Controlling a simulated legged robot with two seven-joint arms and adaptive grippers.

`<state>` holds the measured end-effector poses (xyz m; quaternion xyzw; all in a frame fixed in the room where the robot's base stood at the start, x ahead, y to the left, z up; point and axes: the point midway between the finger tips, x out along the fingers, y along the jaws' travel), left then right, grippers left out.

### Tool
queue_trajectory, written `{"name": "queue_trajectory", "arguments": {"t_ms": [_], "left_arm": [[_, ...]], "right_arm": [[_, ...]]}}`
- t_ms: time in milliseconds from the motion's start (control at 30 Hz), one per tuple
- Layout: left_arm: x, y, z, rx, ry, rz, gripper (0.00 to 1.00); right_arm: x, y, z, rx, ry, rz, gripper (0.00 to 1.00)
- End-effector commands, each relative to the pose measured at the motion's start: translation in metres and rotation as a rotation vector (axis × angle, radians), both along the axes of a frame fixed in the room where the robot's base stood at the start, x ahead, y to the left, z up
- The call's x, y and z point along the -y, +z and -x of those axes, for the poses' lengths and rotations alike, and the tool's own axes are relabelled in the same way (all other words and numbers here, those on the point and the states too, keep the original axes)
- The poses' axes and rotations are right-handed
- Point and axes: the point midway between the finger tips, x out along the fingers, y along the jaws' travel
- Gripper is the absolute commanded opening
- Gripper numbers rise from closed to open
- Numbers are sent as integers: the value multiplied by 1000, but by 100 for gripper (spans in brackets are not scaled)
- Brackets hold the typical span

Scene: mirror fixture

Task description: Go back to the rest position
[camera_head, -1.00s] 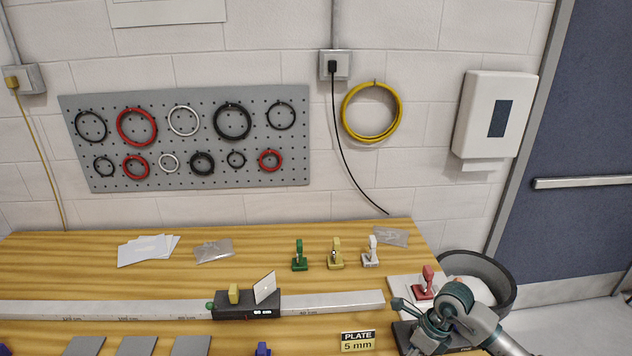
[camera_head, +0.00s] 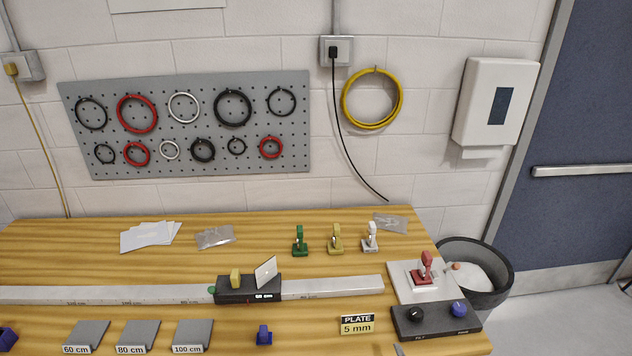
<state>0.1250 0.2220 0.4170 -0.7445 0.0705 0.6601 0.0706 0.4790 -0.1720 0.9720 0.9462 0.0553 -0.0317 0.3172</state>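Neither gripper is clearly in view. The mirror (camera_head: 266,272) stands tilted on a dark carriage (camera_head: 232,291) with a yellow block (camera_head: 235,278), on the long grey rail (camera_head: 335,287). At the right end of the table, a red-handled piece (camera_head: 425,269) stands on a white plate (camera_head: 405,290). In front of it is a dark box (camera_head: 437,322) with a black knob (camera_head: 415,314) and a blue knob (camera_head: 459,309); nothing touches them.
Green (camera_head: 299,241), yellow (camera_head: 335,239) and white (camera_head: 370,238) handled pieces stand behind the rail on the wooden table (camera_head: 270,252). Grey plates labelled 60 cm (camera_head: 86,334), 80 cm (camera_head: 138,334) and 100 cm (camera_head: 193,333) lie in front. A dark bin (camera_head: 490,297) stands beyond the right edge.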

Motion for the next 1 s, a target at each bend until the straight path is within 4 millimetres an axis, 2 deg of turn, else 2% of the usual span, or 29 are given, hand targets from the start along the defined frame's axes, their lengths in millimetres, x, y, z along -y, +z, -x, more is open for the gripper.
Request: {"name": "queue_trajectory", "arguments": {"t_ms": [33,100,200,300,400,633,800,867,1000], "left_arm": [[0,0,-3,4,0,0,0],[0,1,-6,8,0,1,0],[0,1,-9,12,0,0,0],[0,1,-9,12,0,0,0],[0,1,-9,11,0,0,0],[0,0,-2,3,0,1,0],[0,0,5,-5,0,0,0],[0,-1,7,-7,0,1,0],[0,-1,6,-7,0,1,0]], "right_arm": [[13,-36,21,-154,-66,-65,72],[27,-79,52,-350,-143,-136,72],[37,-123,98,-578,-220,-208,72],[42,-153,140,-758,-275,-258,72],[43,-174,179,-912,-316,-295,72],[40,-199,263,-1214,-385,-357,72],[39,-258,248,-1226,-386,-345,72],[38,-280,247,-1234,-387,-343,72],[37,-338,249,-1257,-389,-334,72]]}}
